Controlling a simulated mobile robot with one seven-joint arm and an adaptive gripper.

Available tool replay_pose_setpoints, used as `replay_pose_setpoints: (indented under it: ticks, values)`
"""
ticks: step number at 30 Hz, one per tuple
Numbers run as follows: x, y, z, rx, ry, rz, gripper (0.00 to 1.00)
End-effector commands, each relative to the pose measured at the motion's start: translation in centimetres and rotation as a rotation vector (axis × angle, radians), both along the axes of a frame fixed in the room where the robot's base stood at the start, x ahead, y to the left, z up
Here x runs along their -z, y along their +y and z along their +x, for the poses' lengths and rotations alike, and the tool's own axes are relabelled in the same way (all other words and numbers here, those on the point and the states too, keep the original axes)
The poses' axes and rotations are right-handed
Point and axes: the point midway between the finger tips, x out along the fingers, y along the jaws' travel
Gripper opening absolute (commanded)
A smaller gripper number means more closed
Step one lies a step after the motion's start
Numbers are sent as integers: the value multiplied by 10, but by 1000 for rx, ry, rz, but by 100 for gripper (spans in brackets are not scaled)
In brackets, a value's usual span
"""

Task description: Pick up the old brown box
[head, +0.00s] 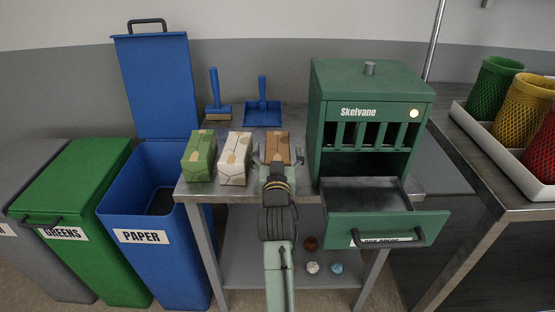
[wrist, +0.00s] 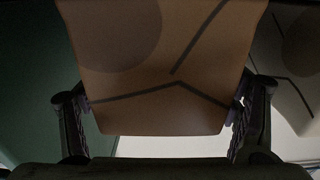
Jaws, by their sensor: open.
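The old brown box (head: 277,143) stands on the metal table, at the right end of a row of three boxes. My gripper (head: 278,158) is open at the near side of the brown box, with one finger at each side. In the wrist view the brown box (wrist: 160,60) fills the middle between the two fingers of my gripper (wrist: 162,108). The fingers lie close to its sides; whether they touch it I cannot tell. My gripper hides the lower part of the box in the head view.
A cream box (head: 234,160) stands close at the left, then a green box (head: 199,157). The green Skelvane press (head: 365,105) is close at the right, its drawer (head: 372,230) pulled out. A blue PAPER bin (head: 150,220) stands open at the left. A blue dustpan (head: 262,115) lies behind.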

Motion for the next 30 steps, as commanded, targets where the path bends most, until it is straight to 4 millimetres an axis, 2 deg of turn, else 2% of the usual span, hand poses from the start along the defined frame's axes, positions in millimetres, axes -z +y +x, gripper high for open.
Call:
replay_pose_setpoints:
  ticks: [3, 25, 30]
  values:
    - [0, 0, 0, 0, 0, 0, 82]
    - [1, 0, 0, 0, 1, 0, 33]
    - [0, 0, -1, -1, 0, 0, 32]
